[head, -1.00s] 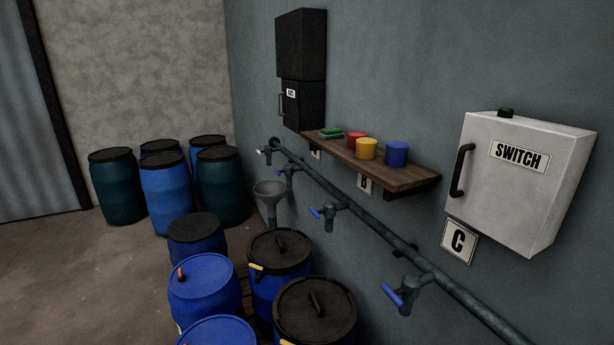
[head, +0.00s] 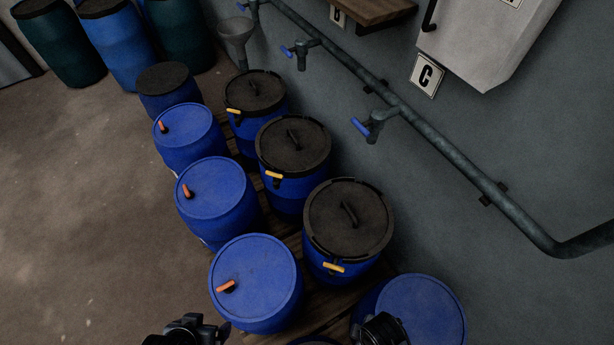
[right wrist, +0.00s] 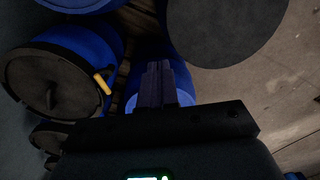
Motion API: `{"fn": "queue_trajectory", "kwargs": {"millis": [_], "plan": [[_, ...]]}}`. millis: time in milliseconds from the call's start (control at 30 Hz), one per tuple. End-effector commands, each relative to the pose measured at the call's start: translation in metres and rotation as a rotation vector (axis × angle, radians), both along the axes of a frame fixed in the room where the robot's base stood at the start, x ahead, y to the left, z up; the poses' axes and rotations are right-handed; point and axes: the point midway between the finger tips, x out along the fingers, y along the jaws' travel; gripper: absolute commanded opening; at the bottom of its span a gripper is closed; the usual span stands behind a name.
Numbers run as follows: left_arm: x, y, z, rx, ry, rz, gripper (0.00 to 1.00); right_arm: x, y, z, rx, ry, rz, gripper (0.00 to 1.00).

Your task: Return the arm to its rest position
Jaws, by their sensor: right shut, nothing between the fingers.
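My right gripper (right wrist: 158,82) is shut and empty in the right wrist view, its fingers pointing at a blue drum beneath. In the head view a dark part of my right arm (head: 382,330) shows at the bottom edge, in front of a blue drum lid (head: 430,312). Part of my left gripper (head: 200,330) shows at the bottom edge, left of the nearest orange-handled blue drum (head: 256,280); its jaws are too cut off and dark to read.
Black-lidded drums (head: 348,218) and blue drums (head: 217,187) stand in rows on wooden pallets. A wall pipe (head: 440,145) with blue-handled taps (head: 372,124) runs along the right. Floor at left (head: 90,200) is clear.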

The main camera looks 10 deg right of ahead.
Motion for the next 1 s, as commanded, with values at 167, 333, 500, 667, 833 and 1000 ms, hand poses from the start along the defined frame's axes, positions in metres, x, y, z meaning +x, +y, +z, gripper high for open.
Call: {"fn": "queue_trajectory", "kwargs": {"millis": [167, 333, 500, 667, 833, 1000], "plan": [[0.0, 0.001, 0.001, 0.006, 0.0, -0.004, 0.94, 0.038, -0.049, 0.077, 0.007, -0.186, -0.37, 0.0], [0.0, 0.002, 0.001, 0.007, 0.0, -0.005, 0.94, 0.059, -0.064, 0.134, 0.078, -0.308, -0.675, 0.0], [0.0, 0.001, 0.001, 0.006, 0.0, -0.004, 0.94, 0.059, -0.065, 0.133, 0.101, -0.294, -0.826, 0.0], [0.0, 0.0, 0.001, 0.003, 0.001, -0.001, 0.94, 0.059, -0.064, 0.132, 0.106, -0.291, -0.857, 0.0], [0.0, -0.001, 0.001, -0.005, 0.001, 0.003, 0.94, 0.059, -0.064, 0.132, 0.105, -0.29, -0.855, 0.0], [0.0, -0.002, 0.001, -0.007, 0.0, 0.004, 0.94, 0.059, -0.064, 0.132, 0.105, -0.29, -0.853, 0.0]]}}
